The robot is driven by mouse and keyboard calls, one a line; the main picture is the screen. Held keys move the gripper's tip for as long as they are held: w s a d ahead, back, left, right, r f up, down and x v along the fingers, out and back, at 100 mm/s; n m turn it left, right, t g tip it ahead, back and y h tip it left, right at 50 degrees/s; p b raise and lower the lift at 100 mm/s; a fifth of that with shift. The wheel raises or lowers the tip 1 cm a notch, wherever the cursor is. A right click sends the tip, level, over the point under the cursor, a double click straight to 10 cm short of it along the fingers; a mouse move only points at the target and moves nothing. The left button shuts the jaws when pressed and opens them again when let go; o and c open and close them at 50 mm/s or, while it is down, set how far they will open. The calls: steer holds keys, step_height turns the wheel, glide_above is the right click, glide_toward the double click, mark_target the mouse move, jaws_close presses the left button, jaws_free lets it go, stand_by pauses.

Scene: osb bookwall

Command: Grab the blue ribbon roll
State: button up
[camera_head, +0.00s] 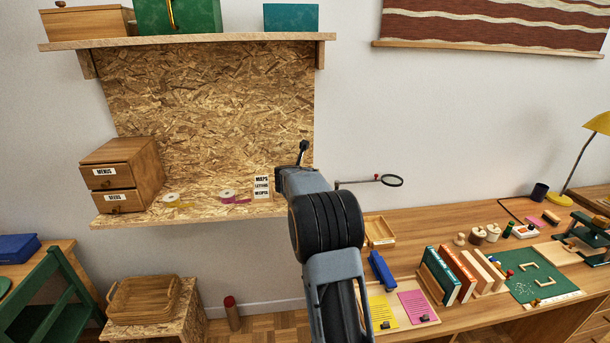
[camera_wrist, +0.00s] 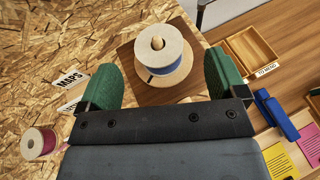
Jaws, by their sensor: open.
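The blue ribbon roll (camera_wrist: 172,72) shows in the wrist view, with blue ribbon between two pale round flanges and a pale knob in the middle. It is over a dark brown square board (camera_wrist: 133,68). My gripper (camera_wrist: 160,66) is open, with one green-padded finger to the left of the roll and the other to the right. Gaps show between the roll and both fingers, and nothing is held. In the head view my arm hides the roll, and the fingertips cannot be made out.
A pink ribbon roll (camera_head: 228,195) and a yellow ribbon roll (camera_head: 172,199) sit on the OSB shelf beside a MAPS card (camera_head: 262,186) and small drawers (camera_head: 121,177). A wooden tray (camera_wrist: 252,52) and blue stapler-like object (camera_wrist: 278,116) lie to the right. A magnifier (camera_head: 392,181) juts out nearby.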

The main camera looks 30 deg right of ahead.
steer(key=shift+p+x, duration=1.1)
steer(key=shift+x, duration=1.65)
steer(key=shift+a+f, duration=0.1)
steer(key=shift+f, duration=0.1)
steer(key=shift+c, duration=0.2)
